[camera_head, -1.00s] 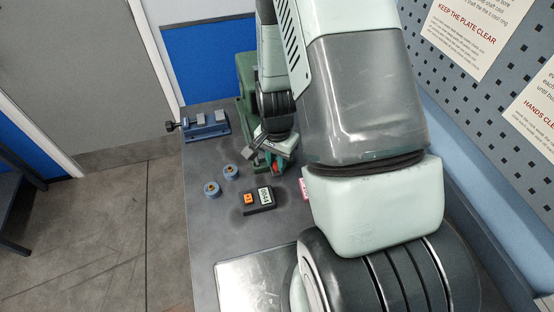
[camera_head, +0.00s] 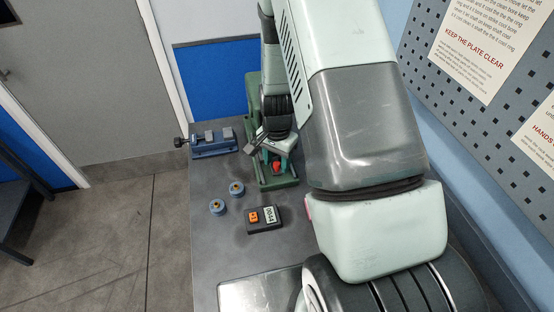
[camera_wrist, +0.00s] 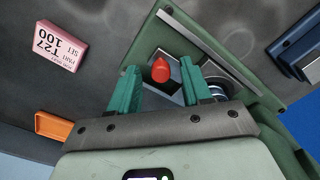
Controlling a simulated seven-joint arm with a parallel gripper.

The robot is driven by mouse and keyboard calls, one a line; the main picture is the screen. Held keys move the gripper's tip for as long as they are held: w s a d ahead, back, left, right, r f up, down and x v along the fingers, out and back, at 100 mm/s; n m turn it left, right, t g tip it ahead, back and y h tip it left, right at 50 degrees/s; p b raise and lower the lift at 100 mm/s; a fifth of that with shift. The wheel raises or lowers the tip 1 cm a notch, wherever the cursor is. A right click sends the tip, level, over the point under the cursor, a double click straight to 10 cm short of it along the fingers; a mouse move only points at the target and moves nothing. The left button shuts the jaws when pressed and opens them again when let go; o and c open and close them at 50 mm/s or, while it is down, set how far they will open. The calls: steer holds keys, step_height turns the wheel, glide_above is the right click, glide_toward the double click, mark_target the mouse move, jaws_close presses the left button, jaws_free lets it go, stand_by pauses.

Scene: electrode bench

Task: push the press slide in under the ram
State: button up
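The green press (camera_head: 285,184) stands on the bench, mostly behind my arm in the head view. A red knob (camera_head: 277,168) shows at its near end. In the wrist view the red knob (camera_wrist: 161,70) stands on the metal slide (camera_wrist: 177,72), over the green press base (camera_wrist: 150,40). My gripper (camera_wrist: 158,78) has teal fingers spread apart, with the knob showing between their tips. I cannot tell whether a finger touches it. A round metal part (camera_wrist: 218,90) lies partly behind the right finger. The ram is not clearly visible. My gripper (camera_head: 278,152) is small and partly hidden in the head view.
A blue vise (camera_head: 213,146) stands left of the press. A pink label (camera_wrist: 62,42) and an orange tray (camera_wrist: 53,126) show in the wrist view. A metal plate (camera_head: 255,293) lies in front.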

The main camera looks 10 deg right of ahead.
step_height(320, 180, up, 11)
stand_by(0.6)
steer(key=shift+f, duration=0.15)
steer(key=shift+s+a+t+h, duration=1.6)
steer(key=shift+s+a, duration=0.1)
steer(key=shift+a, duration=0.05)
steer(key=x, duration=1.1)
steer(key=shift+f, duration=0.3)
